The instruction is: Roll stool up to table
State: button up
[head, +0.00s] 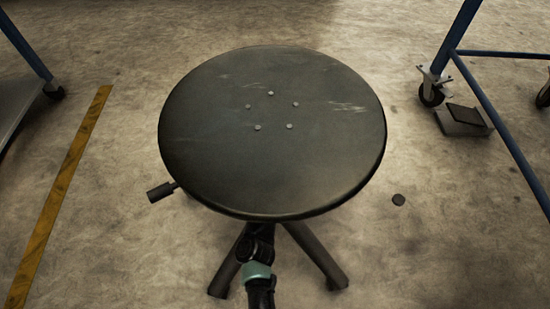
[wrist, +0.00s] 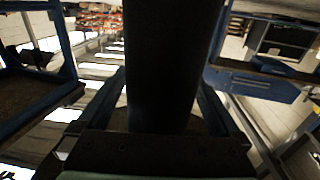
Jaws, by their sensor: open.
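The stool (head: 272,150) has a round, dark, scuffed seat with several bolt heads near its middle. A short lever (head: 161,191) sticks out at its left, and dark legs show below the front edge. In the head view my arm reaches under the seat's front edge, which hides the gripper. In the wrist view my gripper (wrist: 160,98) is open, with a finger on each side of a thick dark upright, seemingly the stool's post (wrist: 168,55). I cannot tell whether the fingers touch it. Blue-framed furniture on wheels (head: 480,85) stands at the right; its top is out of view.
Another blue-framed unit (head: 28,50) stands at the left edge. A yellow floor stripe (head: 62,195) runs between it and the stool. A flat dark object (head: 463,117) lies by a caster (head: 431,94). Floor beyond the stool is clear.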

jog(key=shift+w, duration=0.15)
grip_shut()
dwell(0.4)
